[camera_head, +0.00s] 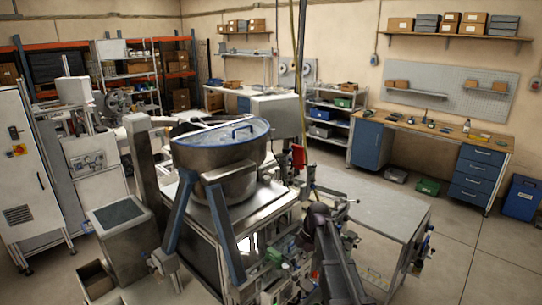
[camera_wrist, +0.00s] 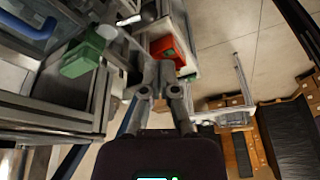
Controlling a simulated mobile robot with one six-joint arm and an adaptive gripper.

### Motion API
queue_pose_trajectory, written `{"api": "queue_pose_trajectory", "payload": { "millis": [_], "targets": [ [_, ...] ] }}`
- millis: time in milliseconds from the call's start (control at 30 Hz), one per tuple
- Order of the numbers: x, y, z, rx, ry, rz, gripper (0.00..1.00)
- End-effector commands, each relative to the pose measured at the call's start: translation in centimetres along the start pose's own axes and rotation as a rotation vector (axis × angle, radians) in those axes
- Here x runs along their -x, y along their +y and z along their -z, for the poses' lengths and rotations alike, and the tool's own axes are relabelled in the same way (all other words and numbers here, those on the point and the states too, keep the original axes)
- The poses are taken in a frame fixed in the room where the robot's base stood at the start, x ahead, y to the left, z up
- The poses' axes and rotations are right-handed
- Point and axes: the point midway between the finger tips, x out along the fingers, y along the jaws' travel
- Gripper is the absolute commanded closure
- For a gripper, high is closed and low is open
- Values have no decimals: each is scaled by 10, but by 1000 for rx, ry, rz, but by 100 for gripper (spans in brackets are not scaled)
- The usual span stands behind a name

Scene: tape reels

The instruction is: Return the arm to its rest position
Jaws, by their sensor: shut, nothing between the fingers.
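My gripper (camera_wrist: 158,82) shows in the wrist view at the middle, with its two grey fingers drawn together and nothing between them. Behind the fingers are a green block or bin (camera_wrist: 82,55), a red bin (camera_wrist: 168,48) and grey metal framework. The fingers look apart from these, though the depth is hard to judge. In the head view, my dark arm (camera_head: 338,262) rises from the bottom edge beside the metal machine frame. I cannot make out the fingers there.
A steel vat (camera_head: 215,165) with a blue rim stands on a frame left of my arm. A grey table (camera_head: 385,205) is close on the right. A workbench (camera_head: 430,130) with blue drawers stands along the back right wall. Open floor (camera_head: 480,255) lies at the right.

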Motion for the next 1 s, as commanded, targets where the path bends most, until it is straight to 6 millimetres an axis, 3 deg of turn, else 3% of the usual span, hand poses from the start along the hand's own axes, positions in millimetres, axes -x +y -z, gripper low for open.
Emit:
{"api": "queue_pose_trajectory", "payload": {
  "millis": [267, 1000],
  "targets": [
    [-38, -31, -8, -278, -43, -8, 100],
    [-147, -134, -37, -1342, -174, -154, 100]
  ]
}}
